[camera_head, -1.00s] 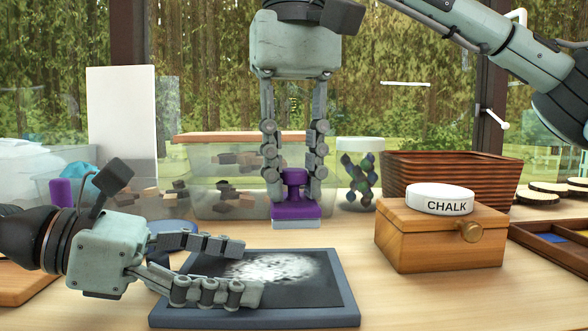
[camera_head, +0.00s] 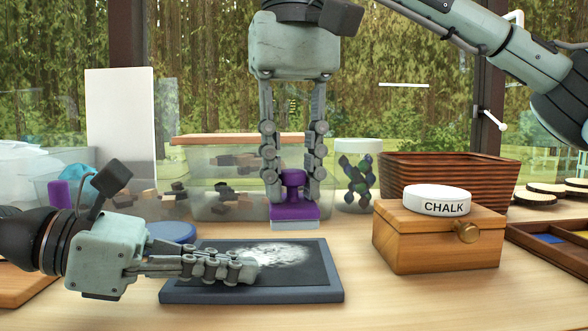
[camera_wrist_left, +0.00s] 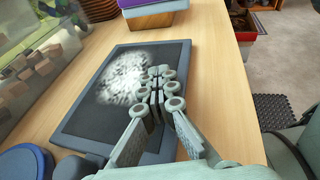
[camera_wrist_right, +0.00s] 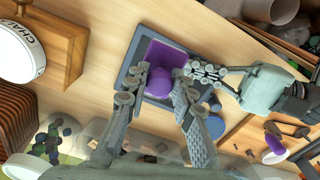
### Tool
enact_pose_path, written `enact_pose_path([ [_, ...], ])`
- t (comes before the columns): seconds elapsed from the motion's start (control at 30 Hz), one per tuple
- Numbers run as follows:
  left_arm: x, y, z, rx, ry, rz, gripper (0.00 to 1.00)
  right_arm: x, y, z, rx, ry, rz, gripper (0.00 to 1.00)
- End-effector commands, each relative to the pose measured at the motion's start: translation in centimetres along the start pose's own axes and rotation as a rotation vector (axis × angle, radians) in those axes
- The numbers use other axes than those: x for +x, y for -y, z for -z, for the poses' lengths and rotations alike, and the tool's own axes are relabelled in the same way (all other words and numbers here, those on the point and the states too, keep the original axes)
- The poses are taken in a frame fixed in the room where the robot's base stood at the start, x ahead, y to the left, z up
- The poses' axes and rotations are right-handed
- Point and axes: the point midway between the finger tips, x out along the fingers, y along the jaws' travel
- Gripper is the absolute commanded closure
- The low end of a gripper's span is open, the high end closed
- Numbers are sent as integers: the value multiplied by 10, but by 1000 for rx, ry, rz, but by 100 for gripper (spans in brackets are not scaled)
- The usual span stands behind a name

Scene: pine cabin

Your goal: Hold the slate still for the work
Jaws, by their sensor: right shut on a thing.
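The slate (camera_head: 250,296) lies flat on the table with a dark face, a blue-grey frame and a white chalk smear. It fills the middle of the left wrist view (camera_wrist_left: 78,105). My left gripper (camera_head: 250,271) is low over the slate's left and front part, its fingers together. In the left wrist view the fingertips (camera_wrist_left: 162,87) are over the slate's face beside the smear; contact is unclear. My right gripper (camera_head: 293,196) points down and is shut on a purple eraser (camera_head: 296,212) with a pale underside, held above the table behind the slate.
A wooden box (camera_head: 437,240) with a white CHALK lid (camera_head: 437,199) stands to the right. Behind are a ribbed brown basket (camera_head: 450,172), a jar (camera_head: 358,180) and a clear bin (camera_head: 225,190). A blue disc (camera_head: 170,232) is near the slate's back left corner.

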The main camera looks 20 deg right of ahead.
Motion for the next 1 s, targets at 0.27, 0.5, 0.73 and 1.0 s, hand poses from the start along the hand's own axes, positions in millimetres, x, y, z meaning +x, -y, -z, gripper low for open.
enact_pose_path([
  [0.27,1,-3,11,-11,-22,-3,89,1,0,0,0,0,0,99],
  [0.5,2,-2,11,-10,-21,0,71,1,0,0,0,0,0,99],
  [0.73,2,-1,11,-10,-21,1,71,1,0,0,0,0,0,99],
  [1.0,-20,-2,10,-12,-20,-4,71,1,0,0,0,0,0,99],
])
